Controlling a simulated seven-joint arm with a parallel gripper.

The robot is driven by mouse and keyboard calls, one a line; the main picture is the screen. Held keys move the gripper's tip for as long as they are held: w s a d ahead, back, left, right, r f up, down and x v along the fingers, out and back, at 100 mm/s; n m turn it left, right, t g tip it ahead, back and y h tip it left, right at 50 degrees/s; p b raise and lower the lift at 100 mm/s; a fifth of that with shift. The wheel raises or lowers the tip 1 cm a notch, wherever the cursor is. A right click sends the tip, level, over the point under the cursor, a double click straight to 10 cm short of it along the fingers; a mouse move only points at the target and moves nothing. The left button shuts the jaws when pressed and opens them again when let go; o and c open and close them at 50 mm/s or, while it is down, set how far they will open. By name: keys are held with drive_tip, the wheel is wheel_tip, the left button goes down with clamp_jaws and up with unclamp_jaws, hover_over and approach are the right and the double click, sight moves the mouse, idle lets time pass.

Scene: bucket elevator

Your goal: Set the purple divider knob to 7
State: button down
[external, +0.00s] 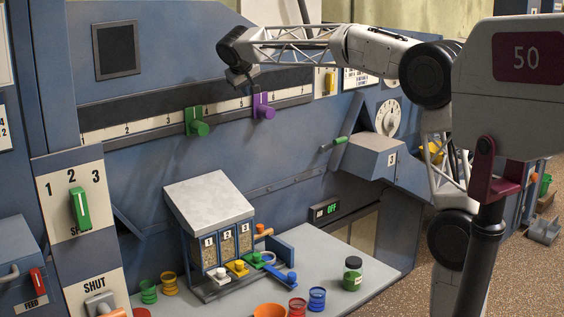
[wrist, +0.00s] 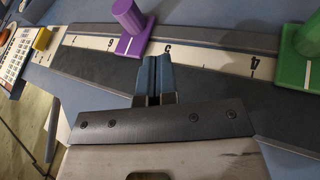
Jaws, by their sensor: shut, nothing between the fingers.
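The purple divider knob (external: 263,106) sits on the long white number scale (external: 125,128) on the blue machine wall. In the wrist view, where the scale appears upside down, the purple knob (wrist: 132,28) stands between the 5 and the 6, its white line pointing between them. The 7 shows further left, beyond the 6. My gripper (external: 243,84) is shut and empty, just above and left of the purple knob in the external view. In the wrist view my gripper (wrist: 153,60) points at the scale near the 5, beside the purple knob, apparently apart from it.
A green divider knob (external: 196,122) is on the same scale, and in the wrist view it (wrist: 305,45) is near the 4. A yellow switch (external: 329,82) is past the scale's right end. A hopper box (external: 210,195) and several coloured cups stand on the counter below.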

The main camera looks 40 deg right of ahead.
sight(260, 107)
drive_tip(key=shift+w+d+f, duration=0.55)
drive_tip(key=shift+d+f, duration=0.75)
drive_tip(key=shift+f, duration=0.15)
drive_tip(key=shift+w+d+f, duration=0.5)
drive_tip(key=shift+d+f, duration=0.85)
drive_tip(key=shift+f, duration=0.1)
drive_tip(key=shift+w+d+f, duration=0.55)
drive_tip(key=shift+d+f, duration=0.75)
drive_tip(key=shift+f, duration=0.15)
drive_tip(key=shift+d, duration=0.15)
drive_tip(key=d, duration=2.1)
drive_tip(key=shift+d, duration=0.2)
drive_tip(key=shift+a, duration=0.1)
